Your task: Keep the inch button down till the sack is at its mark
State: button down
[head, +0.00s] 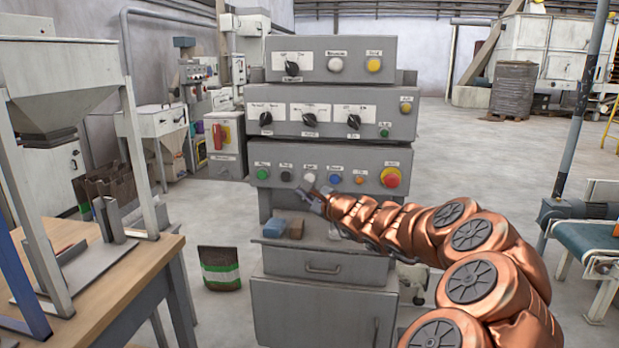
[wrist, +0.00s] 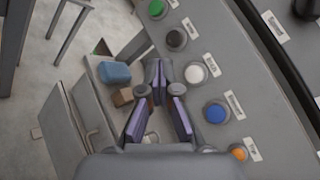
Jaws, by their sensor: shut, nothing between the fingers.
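A row of buttons runs along the lowest grey panel. A white button (head: 309,178) sits between a black one and a blue one; it also shows in the wrist view (wrist: 196,72). Its small label is too blurred to read for certain, so I cannot confirm which is the inch button. My gripper (head: 308,196) is shut and empty, just below the white button; in the wrist view its fingertips (wrist: 159,72) appear left of that button, with a visible gap. A dark sack with a white and green band (head: 220,270) stands on the floor left of the cabinet. I cannot make out a mark.
A red emergency-stop button (head: 391,177) is at the panel's right end. The blue button (wrist: 215,113) and orange button (wrist: 237,152) are close by. A blue block (head: 275,227) and brown block (head: 296,229) lie on the ledge below. A wooden table (head: 120,290) stands left.

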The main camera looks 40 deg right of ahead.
aim_at(310, 178)
jog(key=w+d+p, duration=0.4)
jog(key=d+p, duration=0.1)
jog(key=d, duration=0.1)
jog(key=shift+w+d+p, duration=0.15)
jog(key=shift+w+p, duration=0.05)
jog(key=shift+p, duration=0.15)
jog(key=shift+w, duration=0.1)
dwell(1.4)
jog(key=shift+w+d, duration=0.15)
jog(key=shift+d, duration=0.15)
